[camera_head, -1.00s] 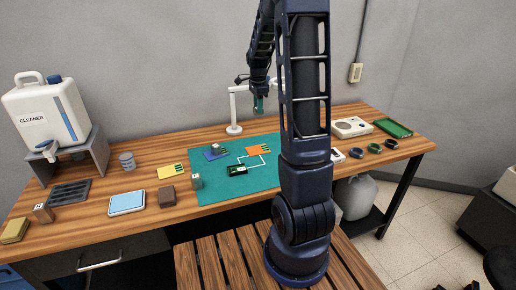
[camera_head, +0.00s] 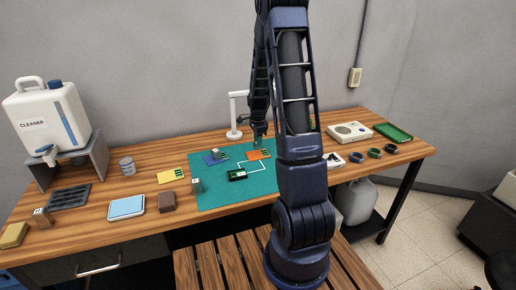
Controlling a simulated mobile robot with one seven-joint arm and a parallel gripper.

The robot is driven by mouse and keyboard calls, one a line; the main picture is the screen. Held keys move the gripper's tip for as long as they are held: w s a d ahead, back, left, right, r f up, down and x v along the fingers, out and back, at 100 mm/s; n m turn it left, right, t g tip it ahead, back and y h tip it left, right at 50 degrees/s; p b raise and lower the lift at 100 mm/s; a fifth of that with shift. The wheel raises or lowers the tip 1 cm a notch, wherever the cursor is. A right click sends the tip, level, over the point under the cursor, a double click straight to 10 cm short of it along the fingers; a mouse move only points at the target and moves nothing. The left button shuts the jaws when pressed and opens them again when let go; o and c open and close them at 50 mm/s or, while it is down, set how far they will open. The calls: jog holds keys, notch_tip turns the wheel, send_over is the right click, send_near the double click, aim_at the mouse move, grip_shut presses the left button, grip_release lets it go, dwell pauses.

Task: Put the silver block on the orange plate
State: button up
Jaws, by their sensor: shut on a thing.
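The orange plate (camera_head: 259,155) lies on the teal mat (camera_head: 225,198), toward its back right. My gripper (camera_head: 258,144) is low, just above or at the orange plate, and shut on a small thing. I take this to be the silver block, but it is too small and covered to make out clearly. I cannot tell whether it touches the plate. A blue plate (camera_head: 209,160) with a small block (camera_head: 218,150) on it lies left of the orange plate. A grey block (camera_head: 196,186) stands at the mat's left edge.
A dark green part (camera_head: 237,175) sits on the mat just in front of the plates. A white lamp stand (camera_head: 234,120) is close behind. A yellow plate (camera_head: 171,175) and brown block (camera_head: 167,202) lie left of the mat. Coils (camera_head: 374,153) lie at right.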

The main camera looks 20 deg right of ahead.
jog(key=shift+f, duration=1.75)
jog(key=o, duration=1)
jog(key=shift+f, duration=0.1)
notch_tip(320, 180, up, 12)
jog(key=shift+r, duration=0.15)
jog(key=s+a+r+n+t, duration=0.25)
jog(key=s+r+n, duration=0.35)
jog(key=s+r, duration=0.35)
jog(key=s+a+r+n+t, duration=0.1)
jog(key=s+a+r+n, duration=0.3)
jog(key=s+r+n, duration=0.5)
jog(key=s+a+n+t, duration=0.1)
jog(key=s+n, duration=0.2)
jog(key=s, duration=1)
jog(key=shift+s+a+r, duration=0.3)
jog(key=shift+r, duration=0.1)
